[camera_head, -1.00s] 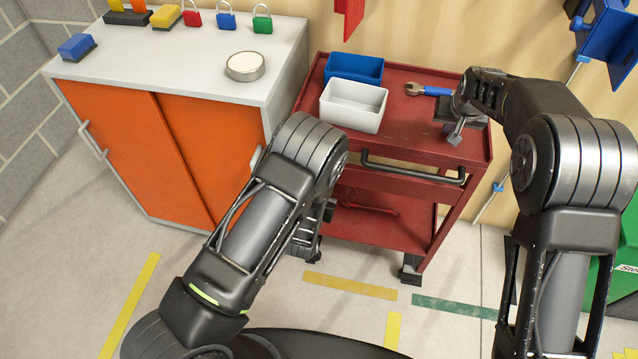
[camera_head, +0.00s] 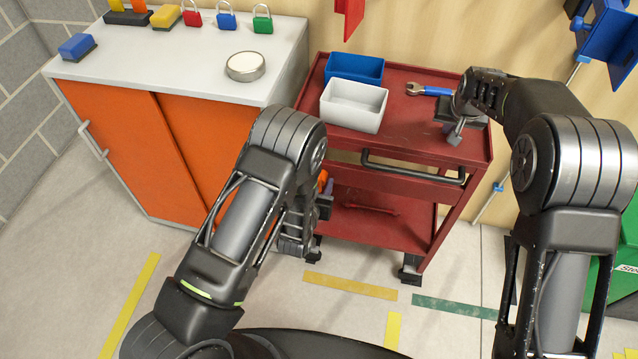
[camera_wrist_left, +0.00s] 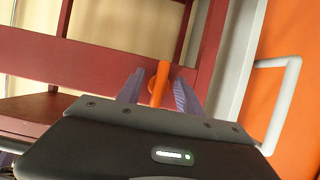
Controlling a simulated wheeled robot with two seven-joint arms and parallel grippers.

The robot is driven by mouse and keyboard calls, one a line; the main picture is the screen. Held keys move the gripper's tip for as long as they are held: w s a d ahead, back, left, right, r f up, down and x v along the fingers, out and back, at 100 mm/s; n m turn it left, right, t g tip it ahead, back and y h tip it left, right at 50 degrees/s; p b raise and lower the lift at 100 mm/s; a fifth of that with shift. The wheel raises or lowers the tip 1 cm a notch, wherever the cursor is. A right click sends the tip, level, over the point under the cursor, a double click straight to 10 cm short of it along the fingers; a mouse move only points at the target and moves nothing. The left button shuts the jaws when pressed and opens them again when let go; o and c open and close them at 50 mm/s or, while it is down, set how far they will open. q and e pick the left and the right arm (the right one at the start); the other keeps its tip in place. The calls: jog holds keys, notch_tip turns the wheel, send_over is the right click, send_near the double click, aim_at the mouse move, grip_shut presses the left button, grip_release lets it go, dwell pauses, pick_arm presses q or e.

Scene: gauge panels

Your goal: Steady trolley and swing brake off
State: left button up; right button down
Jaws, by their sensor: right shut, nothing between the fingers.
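The red trolley (camera_head: 420,140) stands beside the cabinet, with a black handle bar (camera_head: 412,167) on its front. An orange lever (camera_head: 328,187) shows low at its left side, partly hidden by my left arm. In the left wrist view the orange lever (camera_wrist_left: 159,76) stands between the two fingers of my left gripper (camera_wrist_left: 158,92), which are apart with gaps on both sides. In the head view my left gripper (camera_head: 324,205) is mostly hidden behind its wrist. My right gripper (camera_head: 455,133) is shut and empty at the trolley top's right front; I cannot tell whether it touches.
A blue bin (camera_head: 355,67), a white bin (camera_head: 353,105) and a blue-handled wrench (camera_head: 428,90) lie on the trolley top. The orange-doored cabinet (camera_head: 190,150) stands close on the left, its pale door handle (camera_wrist_left: 285,105) near my left gripper. The floor in front is clear.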

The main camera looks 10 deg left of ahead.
pick_arm(q)
jog(key=shift+o, duration=0.6)
pick_arm(e)
jog(key=shift+s+f, duration=0.2)
jog(key=shift+f, duration=0.05)
pick_arm(q)
jog(key=shift+s, duration=0.1)
jog(key=v, duration=1.2)
jog(key=shift+r, duration=0.15)
pick_arm(e)
jog(key=shift+r, duration=0.15)
